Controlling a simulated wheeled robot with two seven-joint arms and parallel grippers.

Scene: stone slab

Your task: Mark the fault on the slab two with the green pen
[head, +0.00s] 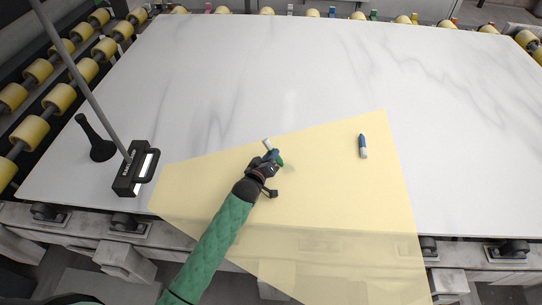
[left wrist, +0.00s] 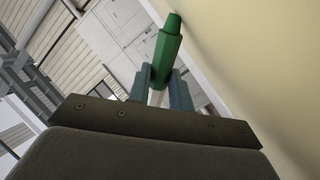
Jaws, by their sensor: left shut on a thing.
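The green pen (left wrist: 166,50) is gripped between the two fingers of my left gripper (left wrist: 160,92) in the left wrist view. Its green end points away from the palm, and a pale barrel shows between the fingers. In the head view my left gripper (head: 270,157) is over the front middle of the white slab (head: 220,70), shut on the pen, with a bit of green (head: 280,161) at its right side. I cannot tell whether the pen touches the slab. Grey veins run across the slab; I cannot single out a fault. My right gripper is not in view.
A blue and white pen (head: 363,147) lies on the slab to the right. A translucent yellow area (head: 340,200) covers the front middle. A black tool with a long grey pole (head: 135,176) and a black cone-shaped thing (head: 97,142) stand at the left. Yellow rollers (head: 30,133) line the left side.

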